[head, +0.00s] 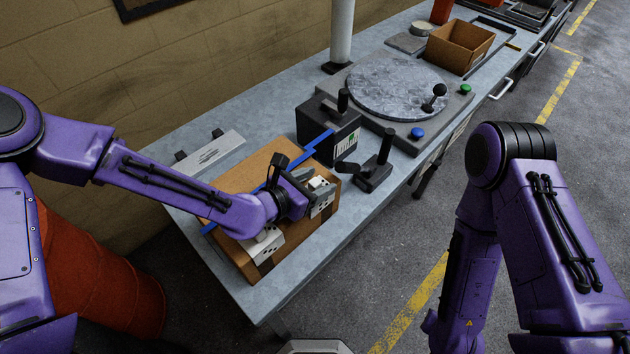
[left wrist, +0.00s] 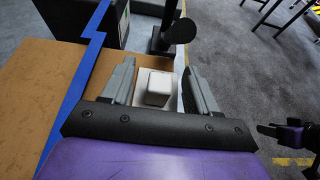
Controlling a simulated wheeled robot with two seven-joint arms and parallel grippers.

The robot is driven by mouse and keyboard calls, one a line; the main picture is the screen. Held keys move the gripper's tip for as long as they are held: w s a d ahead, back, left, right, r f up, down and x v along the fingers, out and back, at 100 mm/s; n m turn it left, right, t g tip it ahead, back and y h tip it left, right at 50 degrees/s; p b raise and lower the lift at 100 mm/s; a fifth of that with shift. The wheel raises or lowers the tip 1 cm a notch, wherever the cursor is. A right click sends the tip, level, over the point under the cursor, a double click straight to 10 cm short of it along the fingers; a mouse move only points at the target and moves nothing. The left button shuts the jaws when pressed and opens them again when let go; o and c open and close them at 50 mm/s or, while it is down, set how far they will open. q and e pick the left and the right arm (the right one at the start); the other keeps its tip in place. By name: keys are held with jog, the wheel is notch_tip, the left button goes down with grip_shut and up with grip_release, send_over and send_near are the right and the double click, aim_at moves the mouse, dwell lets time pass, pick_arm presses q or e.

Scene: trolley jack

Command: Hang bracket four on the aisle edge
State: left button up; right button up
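A brown carton or board (head: 240,183) lies on the bench with a blue line across it. A pale bracket with dark holes (head: 321,197) is at its right, aisle-side edge. Another pale bracket (head: 262,246) is at its near edge. My left gripper (head: 308,180) is at the first bracket. In the left wrist view its fingers (left wrist: 160,88) stand apart on either side of a white block (left wrist: 157,88), with a gap at the right finger. I cannot tell whether the bracket is seated. What seems my right gripper (left wrist: 287,132) shows small at the right edge of the left wrist view.
A black box with a lever (head: 328,125) and a black lever stand (head: 376,170) are just beyond the carton. A round plate (head: 395,87) with buttons and an open cardboard box (head: 459,47) are farther along. A grey plate (head: 210,151) lies at the wall. The aisle floor is clear.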

pick_arm(q)
jog(key=b+v, duration=0.1)
jog(key=v, duration=0.6)
jog(key=shift+s+a+r, duration=0.15)
jog(key=shift+a, duration=0.05)
jog(key=p, duration=0.1)
jog(key=s+a+r+p, duration=0.1)
jog(key=p, duration=0.1)
jog(key=shift+s+a+r, duration=0.2)
jog(key=shift+s+r, duration=0.05)
jog(key=shift+r, duration=0.1)
jog(key=shift+s+a+f+p, duration=0.15)
jog(key=shift+s+p, duration=0.1)
jog(key=shift+p, duration=0.5)
jog(key=shift+s+f, duration=0.1)
jog(key=shift+a, duration=0.1)
jog(key=shift+f, duration=0.1)
